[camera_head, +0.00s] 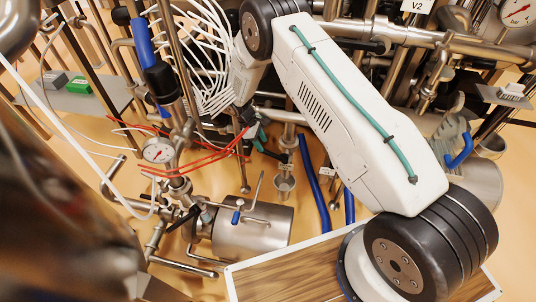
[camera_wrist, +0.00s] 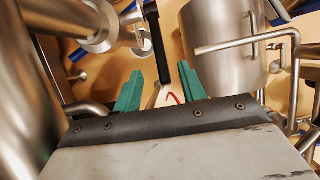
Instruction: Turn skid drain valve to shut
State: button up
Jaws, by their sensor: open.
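My gripper (camera_head: 262,140) is small and partly hidden beside my white arm in the head view. In the wrist view its two green fingers (camera_wrist: 160,70) stand apart. A long black bar, which looks like a valve lever (camera_wrist: 156,35), lies beyond and between the fingertips, with its near end close to them. I cannot tell whether it touches either finger. In the head view a black lever (camera_head: 183,221) sits on the pipework at lower left, beside a steel vessel. No label shows which valve is the skid drain valve.
The steel vessel (camera_head: 255,236) has a bent handle; a steel cylinder (camera_wrist: 224,55) stands right of the fingers in the wrist view. A gauge (camera_head: 158,150), red cables (camera_head: 205,158) and white hoses (camera_head: 205,70) crowd the left. A wooden board (camera_head: 285,275) lies in front.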

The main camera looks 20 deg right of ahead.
aim_at(266, 150)
jog(key=shift+x, duration=4)
grip_shut()
